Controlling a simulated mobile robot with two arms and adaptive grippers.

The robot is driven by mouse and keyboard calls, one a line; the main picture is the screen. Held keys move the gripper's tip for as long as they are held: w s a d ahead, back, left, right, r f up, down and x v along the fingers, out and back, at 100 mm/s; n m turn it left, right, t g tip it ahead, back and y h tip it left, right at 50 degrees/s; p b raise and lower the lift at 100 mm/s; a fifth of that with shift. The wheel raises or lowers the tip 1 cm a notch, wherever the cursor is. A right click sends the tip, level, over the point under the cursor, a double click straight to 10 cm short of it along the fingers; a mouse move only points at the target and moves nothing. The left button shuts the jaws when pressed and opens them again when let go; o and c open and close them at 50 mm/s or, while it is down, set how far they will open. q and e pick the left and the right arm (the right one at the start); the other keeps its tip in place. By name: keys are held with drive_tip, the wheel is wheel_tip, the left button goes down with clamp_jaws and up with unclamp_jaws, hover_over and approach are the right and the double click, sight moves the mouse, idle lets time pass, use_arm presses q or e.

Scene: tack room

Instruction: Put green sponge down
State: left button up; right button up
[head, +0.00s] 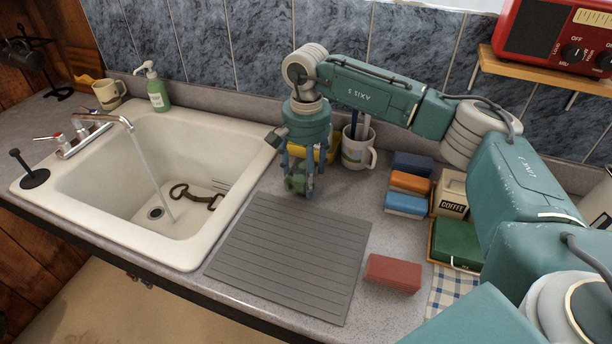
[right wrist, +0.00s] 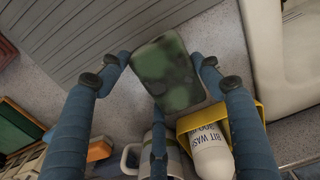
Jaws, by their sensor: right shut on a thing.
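The green sponge (head: 297,184) is held between the fingers of my right gripper (head: 300,178), low over the counter just behind the grey ridged mat (head: 290,255). In the right wrist view the sponge (right wrist: 168,75) is a mottled, dark green block with rounded corners. The blue fingers of my right gripper (right wrist: 163,78) reach along its sides. I cannot tell whether the sponge's underside touches the counter. The mat (right wrist: 85,35) also shows at the upper left of the wrist view. My left gripper is not in view.
A yellow caddy (right wrist: 252,118) with a wash bottle (right wrist: 210,150) and a mug (head: 356,151) stand close behind the gripper. The sink (head: 100,195), its tap running, is at left. A red block (head: 393,273) lies right of the bare mat; blue (head: 407,204) and orange (head: 410,182) blocks lie farther back.

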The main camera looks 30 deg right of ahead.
drive_tip(key=shift+f, duration=1)
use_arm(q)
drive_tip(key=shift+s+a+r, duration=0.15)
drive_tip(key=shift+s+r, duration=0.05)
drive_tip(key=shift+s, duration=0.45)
use_arm(e)
drive_tip(key=shift+f, duration=0.35)
drive_tip(key=o, duration=0.9)
drive_tip(key=shift+c, duration=0.2)
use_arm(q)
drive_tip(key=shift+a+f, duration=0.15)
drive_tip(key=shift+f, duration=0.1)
use_arm(e)
drive_tip(key=shift+r, duration=0.1)
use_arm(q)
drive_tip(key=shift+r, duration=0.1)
use_arm(e)
drive_tip(key=shift+r, duration=0.1)
